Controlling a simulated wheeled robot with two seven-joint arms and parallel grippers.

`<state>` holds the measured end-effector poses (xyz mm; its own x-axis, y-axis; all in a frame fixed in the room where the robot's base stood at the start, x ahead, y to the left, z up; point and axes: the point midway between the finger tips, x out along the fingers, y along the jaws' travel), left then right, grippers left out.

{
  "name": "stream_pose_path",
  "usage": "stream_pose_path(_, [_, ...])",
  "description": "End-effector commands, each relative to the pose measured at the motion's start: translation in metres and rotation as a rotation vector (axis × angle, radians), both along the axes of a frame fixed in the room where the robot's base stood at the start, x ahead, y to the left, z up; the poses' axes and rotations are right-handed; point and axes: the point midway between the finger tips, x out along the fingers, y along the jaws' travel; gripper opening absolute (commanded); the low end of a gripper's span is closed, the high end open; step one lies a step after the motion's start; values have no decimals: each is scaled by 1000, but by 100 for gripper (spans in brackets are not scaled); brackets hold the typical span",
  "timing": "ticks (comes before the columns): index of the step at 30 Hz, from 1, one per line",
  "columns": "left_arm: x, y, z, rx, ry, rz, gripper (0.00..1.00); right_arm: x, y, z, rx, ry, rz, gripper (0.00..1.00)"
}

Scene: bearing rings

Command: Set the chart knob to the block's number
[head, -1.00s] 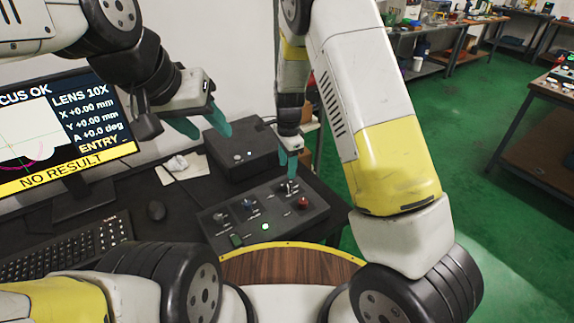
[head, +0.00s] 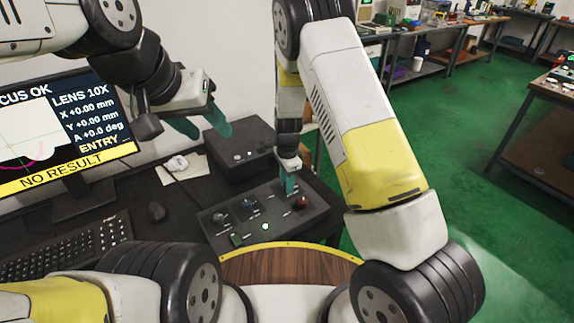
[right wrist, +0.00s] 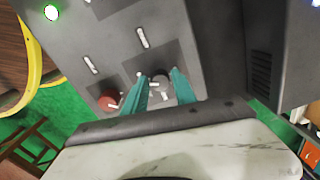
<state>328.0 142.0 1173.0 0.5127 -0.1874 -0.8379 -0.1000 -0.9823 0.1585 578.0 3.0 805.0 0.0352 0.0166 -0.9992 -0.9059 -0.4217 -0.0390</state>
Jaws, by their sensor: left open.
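A dark grey control panel (head: 265,222) lies on the desk with several small knobs and buttons; its labels are too small to read. My right gripper (head: 290,188) points down over the panel's far right part. In the right wrist view its two teal fingers (right wrist: 158,88) stand apart on either side of a grey knob (right wrist: 161,80), with no clear grip on it. I cannot tell which knob is the chart knob. My left gripper (head: 205,124) is open and empty, in the air in front of the monitor. I cannot make out a numbered block.
A monitor (head: 60,130) at the left reads "NO RESULT". A black box (head: 240,152) stands behind the panel. A red button (head: 303,202) is close to my right gripper and also shows in its wrist view (right wrist: 108,100).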

Motion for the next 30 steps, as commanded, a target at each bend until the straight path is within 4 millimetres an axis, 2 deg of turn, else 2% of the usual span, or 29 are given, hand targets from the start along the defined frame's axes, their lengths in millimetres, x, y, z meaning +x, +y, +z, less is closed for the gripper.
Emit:
stream_pose_path(1, [0, 0, 0, 0, 0, 0, 46, 0, 0, 0, 0, 0, 0, 21])
stream_pose_path(4, [0, 0, 0, 0, 0, 0, 46, 0, 0, 0, 0, 0, 0, 1])
stream_pose_path(5, [0, 0, 0, 0, 0, 0, 46, 0, 0, 0, 0, 0, 0, 0])
stream_pose_path(17, [0, 0, 0, 0, 0, 0, 46, 0, 0, 0, 0, -1, 58, 0])
stream_pose_path(30, [0, 0, 0, 0, 0, 0, 46, 0, -1, 0, 1, -1, 402, 0])
